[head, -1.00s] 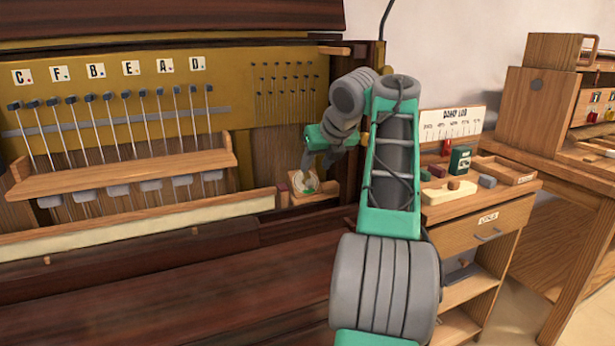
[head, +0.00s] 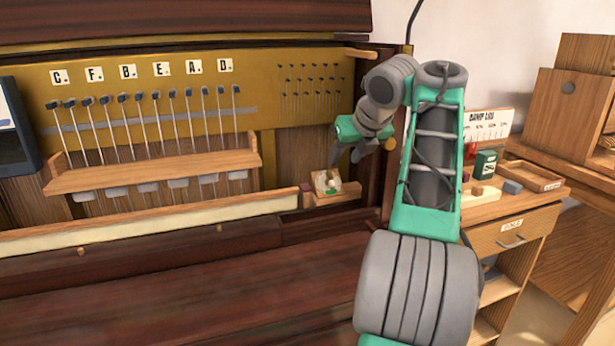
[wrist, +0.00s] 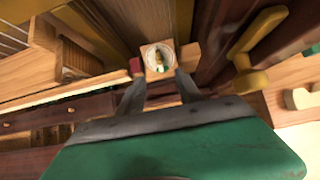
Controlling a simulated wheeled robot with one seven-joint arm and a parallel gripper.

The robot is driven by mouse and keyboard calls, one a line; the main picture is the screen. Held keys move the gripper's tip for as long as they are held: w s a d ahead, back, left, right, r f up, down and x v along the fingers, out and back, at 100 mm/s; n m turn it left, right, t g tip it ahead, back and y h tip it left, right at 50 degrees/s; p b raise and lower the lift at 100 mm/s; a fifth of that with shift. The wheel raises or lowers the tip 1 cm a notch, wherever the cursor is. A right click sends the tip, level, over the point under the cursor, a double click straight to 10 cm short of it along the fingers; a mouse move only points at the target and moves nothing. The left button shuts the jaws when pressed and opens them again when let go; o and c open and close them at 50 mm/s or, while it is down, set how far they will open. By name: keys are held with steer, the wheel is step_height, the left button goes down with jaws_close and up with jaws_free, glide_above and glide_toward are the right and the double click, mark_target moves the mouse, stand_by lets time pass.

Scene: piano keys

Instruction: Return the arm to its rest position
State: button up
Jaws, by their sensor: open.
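My gripper (head: 346,154) is open and empty, above and to the right of a small wooden block with a round white dial (head: 326,182) in the head view. The green arm stretches up over the right end of the piano. In the wrist view, the two grey fingers (wrist: 158,92) stand apart, with the dial block (wrist: 158,62) beyond them and a gap between.
The piano's hammer rail (head: 150,172) fills the left. A dark wooden lid or ledge (head: 180,285) lies in front. A cabinet (head: 515,235) with a tray (head: 534,177) and small blocks stands close on the right of my arm. A brass lever (wrist: 250,50) is near the gripper.

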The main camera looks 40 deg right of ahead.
steer(key=w+a+r+m+g+y+p, duration=0.1)
steer(key=a+r+m+p, duration=0.3)
steer(key=a+m+p, duration=0.65)
steer(key=w+a+r+m+y+p, duration=0.1)
steer(key=a+r+m+y+p, duration=0.15)
steer(key=a+m+p, duration=0.75)
steer(key=s+a+f+m+g+h+p, duration=0.1)
steer(key=s+a+f+m+g+p, duration=0.2)
steer(key=s+a+f+m+p, duration=0.3)
steer(key=s+a+m+p, duration=0.4)
steer(key=s+a+m, duration=0.2)
steer(key=s+a, duration=0.2)
steer(key=shift+s+a, duration=0.35)
steer(key=shift+s, duration=0.9)
